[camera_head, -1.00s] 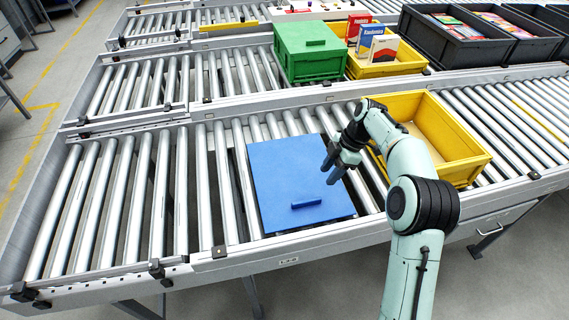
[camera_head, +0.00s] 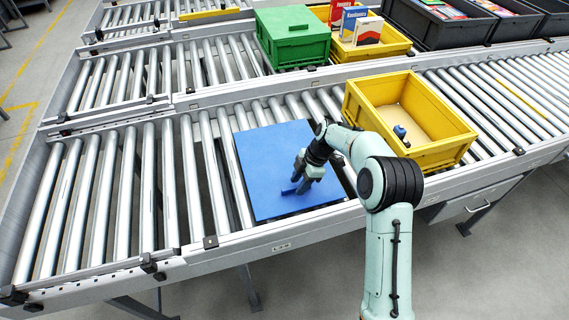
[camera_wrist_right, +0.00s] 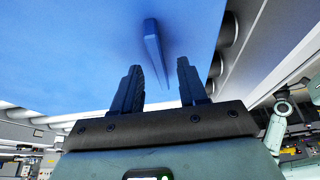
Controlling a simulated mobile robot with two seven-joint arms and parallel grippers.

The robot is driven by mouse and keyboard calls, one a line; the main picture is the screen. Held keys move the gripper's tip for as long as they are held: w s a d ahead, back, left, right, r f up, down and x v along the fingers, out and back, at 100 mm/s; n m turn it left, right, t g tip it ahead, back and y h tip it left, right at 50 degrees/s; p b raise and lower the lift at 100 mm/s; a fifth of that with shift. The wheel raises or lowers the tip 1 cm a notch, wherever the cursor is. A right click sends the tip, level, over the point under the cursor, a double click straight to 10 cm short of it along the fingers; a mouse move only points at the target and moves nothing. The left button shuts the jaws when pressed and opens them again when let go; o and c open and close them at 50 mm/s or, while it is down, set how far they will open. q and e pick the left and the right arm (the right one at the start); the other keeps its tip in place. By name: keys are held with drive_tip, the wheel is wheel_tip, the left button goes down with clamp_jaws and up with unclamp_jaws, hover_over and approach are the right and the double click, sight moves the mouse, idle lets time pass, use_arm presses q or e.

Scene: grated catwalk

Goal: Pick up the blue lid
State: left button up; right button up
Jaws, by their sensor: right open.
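The blue lid (camera_head: 268,150) is a flat square panel lying on the rollers of the near conveyor, with a raised bar handle (camera_head: 291,190) near its front edge. My right gripper (camera_head: 300,187) is over the lid's front right part, beside the handle. In the right wrist view the gripper (camera_wrist_right: 158,85) is open, with the handle (camera_wrist_right: 155,50) in front of and between its two fingers. I cannot tell whether the fingers touch it. The lid (camera_wrist_right: 80,45) fills much of that view. My left gripper is not in view.
A yellow bin (camera_head: 447,148) with a small dark blue item (camera_head: 400,131) stands right of the lid, behind my right arm. A green crate (camera_head: 293,55), a yellow bin (camera_head: 378,53) with boxes and a dark grey bin (camera_head: 432,35) stand on the farther conveyor. Rollers left of the lid are clear.

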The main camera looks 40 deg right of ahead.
drive_tip(key=shift+a+f, duration=0.2)
drive_tip(key=shift+f, duration=0.25)
drive_tip(key=shift+f+b, duration=0.2)
drive_tip(key=shift+b, duration=0.1)
clamp_jaws()
idle(1.4)
